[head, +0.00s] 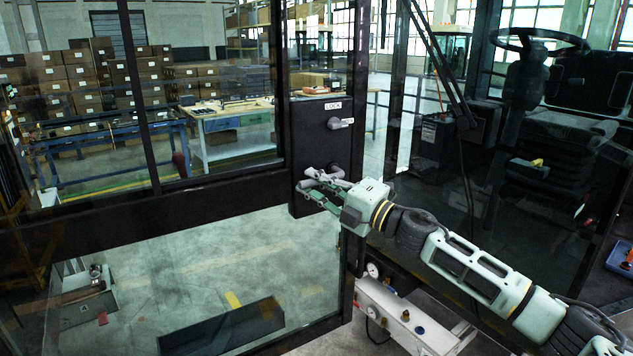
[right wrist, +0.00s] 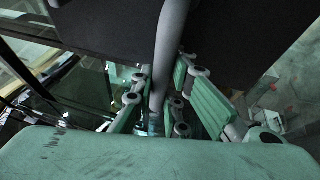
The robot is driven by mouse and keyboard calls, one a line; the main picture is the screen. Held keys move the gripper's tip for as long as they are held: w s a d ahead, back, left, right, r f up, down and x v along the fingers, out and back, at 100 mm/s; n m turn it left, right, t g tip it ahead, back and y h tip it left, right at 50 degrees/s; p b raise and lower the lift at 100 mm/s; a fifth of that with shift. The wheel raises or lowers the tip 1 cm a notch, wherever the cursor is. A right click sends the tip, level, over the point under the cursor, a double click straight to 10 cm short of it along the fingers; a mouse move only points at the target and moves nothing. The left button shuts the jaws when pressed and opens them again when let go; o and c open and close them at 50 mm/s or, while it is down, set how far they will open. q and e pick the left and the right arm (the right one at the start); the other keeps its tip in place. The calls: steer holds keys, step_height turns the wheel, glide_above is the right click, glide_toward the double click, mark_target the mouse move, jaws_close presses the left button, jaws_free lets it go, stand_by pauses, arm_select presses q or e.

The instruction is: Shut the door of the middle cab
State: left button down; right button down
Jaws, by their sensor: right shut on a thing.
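The cab door (head: 230,192) is a black-framed glass panel filling the left of the head view. It stands swung open, with the cab interior showing to its right. Its black lock plate (head: 310,130) carries a "LOCK" label, a small grey lever (head: 341,123) and a grey door handle (head: 312,184) lower down. My right gripper (head: 320,190) is shut on this handle. In the right wrist view, the grey handle bar (right wrist: 172,40) runs down between the green fingers (right wrist: 165,105), which hide part of it. My left gripper is not in view.
The cab seat (head: 560,135) and steering wheel (head: 540,40) are at the right. A white box with gauges (head: 405,318) sits low beneath my right arm. A workbench (head: 235,112) and stacked cartons (head: 90,80) show behind the glass.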

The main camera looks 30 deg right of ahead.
steer(key=shift+n+p, duration=0.4)
steer(key=shift+p, duration=0.05)
steer(key=shift+f+n+g+p, duration=0.3)
steer(key=shift+n+g+p, duration=0.1)
steer(key=shift+n+g, duration=0.1)
steer(key=shift+f+n, duration=0.3)
steer(key=shift+f, duration=0.2)
